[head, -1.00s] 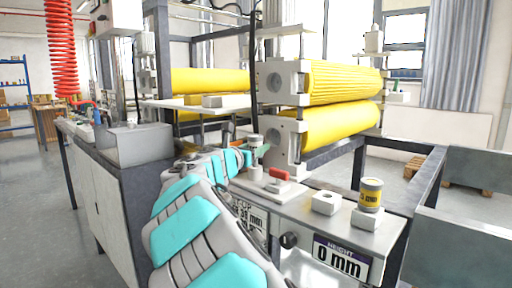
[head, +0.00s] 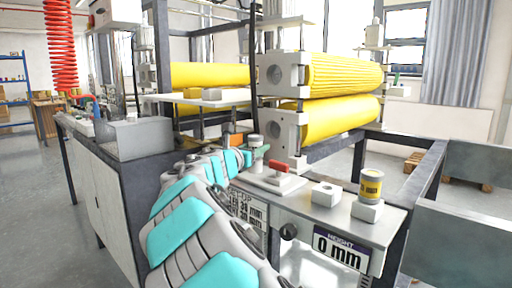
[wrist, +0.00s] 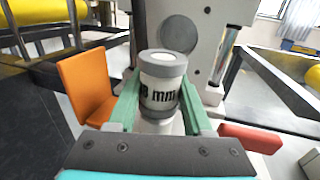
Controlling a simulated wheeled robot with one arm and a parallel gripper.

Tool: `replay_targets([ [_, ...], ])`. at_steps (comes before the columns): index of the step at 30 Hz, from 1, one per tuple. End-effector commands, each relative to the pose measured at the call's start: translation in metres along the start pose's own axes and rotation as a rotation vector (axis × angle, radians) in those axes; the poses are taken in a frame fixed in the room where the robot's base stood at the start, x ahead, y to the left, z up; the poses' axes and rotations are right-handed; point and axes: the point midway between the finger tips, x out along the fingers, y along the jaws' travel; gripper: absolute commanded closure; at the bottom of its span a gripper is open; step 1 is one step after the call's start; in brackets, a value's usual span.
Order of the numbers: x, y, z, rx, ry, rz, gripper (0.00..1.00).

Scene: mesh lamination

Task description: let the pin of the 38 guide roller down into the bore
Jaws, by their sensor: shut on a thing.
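The 38 guide roller (wrist: 162,85) is white with grey end bands, and its label reads "8 mm", the rest turned out of sight. It stands upright between the two green fingers of my gripper (wrist: 160,105), which is shut on it. In the head view the roller (head: 255,140) is small, at the end of my arm, in front of the machine's white bracket. A pale post-like part (wrist: 158,126) shows just below the roller in the wrist view. The pin and the bore are hidden, so I cannot tell whether they meet.
A white block with a hole (head: 326,194) and a yellow-labelled roller on another block (head: 370,186) stand farther right on the bench.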

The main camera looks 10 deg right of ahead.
Motion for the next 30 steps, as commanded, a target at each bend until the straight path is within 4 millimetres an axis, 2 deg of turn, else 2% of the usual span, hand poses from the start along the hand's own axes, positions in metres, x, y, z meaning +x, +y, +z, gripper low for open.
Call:
replay_targets([
  [11,0.0000,-0.0001,-0.0087,0.000,-0.001,0.000,1.00],
  [12,-0.0001,0.0000,-0.0077,0.000,-0.001,0.000,0.45],
  [20,-0.0001,0.0001,-0.0078,0.000,-0.001,0.000,0.16],
  [30,-0.0050,0.0009,-0.0077,0.000,-0.001,0.002,0.15],
])
